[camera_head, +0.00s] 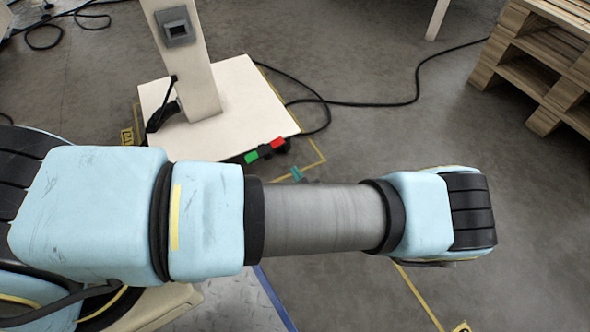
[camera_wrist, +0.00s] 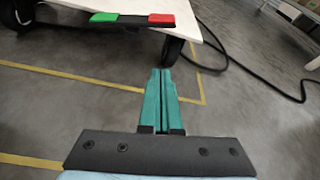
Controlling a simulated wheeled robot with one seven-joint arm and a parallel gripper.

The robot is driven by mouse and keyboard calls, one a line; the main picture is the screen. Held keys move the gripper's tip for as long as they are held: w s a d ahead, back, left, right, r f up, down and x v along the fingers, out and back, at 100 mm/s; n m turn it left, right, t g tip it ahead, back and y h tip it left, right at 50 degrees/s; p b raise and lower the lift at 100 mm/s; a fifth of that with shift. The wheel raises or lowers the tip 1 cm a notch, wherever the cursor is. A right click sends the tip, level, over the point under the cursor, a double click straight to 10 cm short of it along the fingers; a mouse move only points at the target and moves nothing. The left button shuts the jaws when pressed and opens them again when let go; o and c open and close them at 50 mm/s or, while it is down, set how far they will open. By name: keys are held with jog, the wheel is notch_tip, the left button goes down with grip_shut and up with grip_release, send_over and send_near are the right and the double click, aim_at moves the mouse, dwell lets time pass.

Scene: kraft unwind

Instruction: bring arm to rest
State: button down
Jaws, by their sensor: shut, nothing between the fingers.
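My gripper (camera_wrist: 160,78) shows in the wrist view with its two teal fingers together and nothing between them. It points over the grey floor toward a white platform (camera_wrist: 130,10) with a green and a red pedal or button on its front edge. In the head view my light blue arm stretches across the picture from left to right. A small teal bit of my gripper (camera_head: 297,173) shows just past the grey arm tube; the rest of it is hidden behind the arm.
A white stand (camera_head: 230,85) with an upright post is behind my arm. Black cables (camera_head: 375,104) lie on the floor. A wooden pallet stack (camera_head: 540,65) stands at the upper right. Yellow tape (camera_head: 415,290) marks the floor. Open floor (camera_head: 540,230) lies at the right.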

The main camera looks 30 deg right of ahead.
dwell(0.4)
jog(key=w+a+r+n+g+y, duration=0.5)
jog(key=a+r+n, duration=0.3)
jog(key=r+n, duration=0.1)
jog(key=w+a+r+n+g+y, duration=0.5)
jog(key=a+r+n, duration=0.4)
jog(key=a+r+n+g+h+p, duration=0.15)
jog(key=a+r+n+h, duration=0.55)
jog(key=a+r+n, duration=1.35)
notch_tip(320, 180, up, 41)
jog(key=d+m+p, duration=0.1)
jog(key=m+p, duration=0.3)
jog(key=p, duration=3.3)
jog(key=shift+s+d+f+g+p, duration=0.2)
jog(key=shift+s+g+p, duration=0.1)
jog(key=shift+g, duration=0.15)
